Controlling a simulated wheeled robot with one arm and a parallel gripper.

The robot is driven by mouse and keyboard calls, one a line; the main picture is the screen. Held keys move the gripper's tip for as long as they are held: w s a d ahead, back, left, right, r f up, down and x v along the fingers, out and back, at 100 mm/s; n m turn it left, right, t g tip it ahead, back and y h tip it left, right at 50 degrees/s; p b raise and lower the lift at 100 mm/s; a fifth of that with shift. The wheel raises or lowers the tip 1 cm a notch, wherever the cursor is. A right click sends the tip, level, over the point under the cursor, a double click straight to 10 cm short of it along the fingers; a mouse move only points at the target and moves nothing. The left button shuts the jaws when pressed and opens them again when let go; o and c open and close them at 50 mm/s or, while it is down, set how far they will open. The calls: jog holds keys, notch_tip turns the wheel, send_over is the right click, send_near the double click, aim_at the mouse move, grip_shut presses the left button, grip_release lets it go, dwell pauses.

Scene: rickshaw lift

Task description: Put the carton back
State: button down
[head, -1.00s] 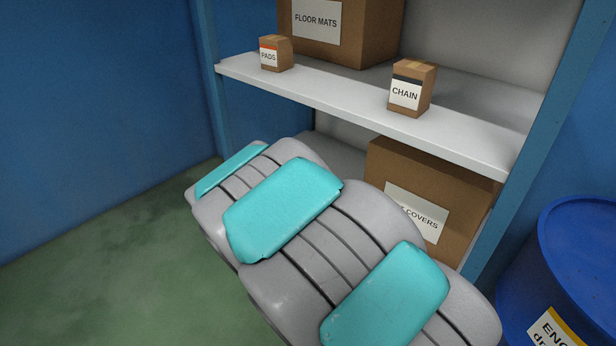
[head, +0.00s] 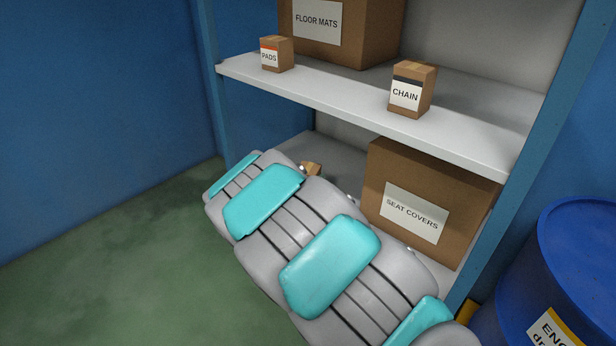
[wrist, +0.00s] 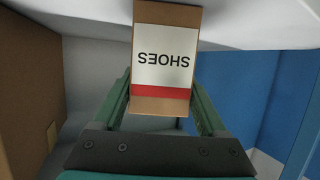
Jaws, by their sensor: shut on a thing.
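My gripper (wrist: 160,88) is shut on a small brown carton (wrist: 164,16) with a white and red label reading SHOES, upside down in the wrist view. The green fingers are on either side of it. In the head view only a small brown part of the carton (head: 312,168) shows past my arm, at the lower shelf (head: 340,160). My gripper is hidden there by the arm. I cannot tell whether the carton touches the shelf board.
A large SEAT COVERS box (head: 428,190) stands on the lower shelf, right of the carton. The upper shelf (head: 330,97) holds a PADS carton (head: 277,54), a CHAIN carton (head: 413,90) and a FLOOR MATS box (head: 370,30). A blue drum (head: 570,250) stands at right.

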grip_release()
jog(key=shift+s+r, duration=0.1)
jog(key=v, duration=1.1)
jog(key=shift+s+a+r, duration=0.15)
jog(key=shift+s+r, duration=0.05)
jog(key=shift+s, duration=0.15)
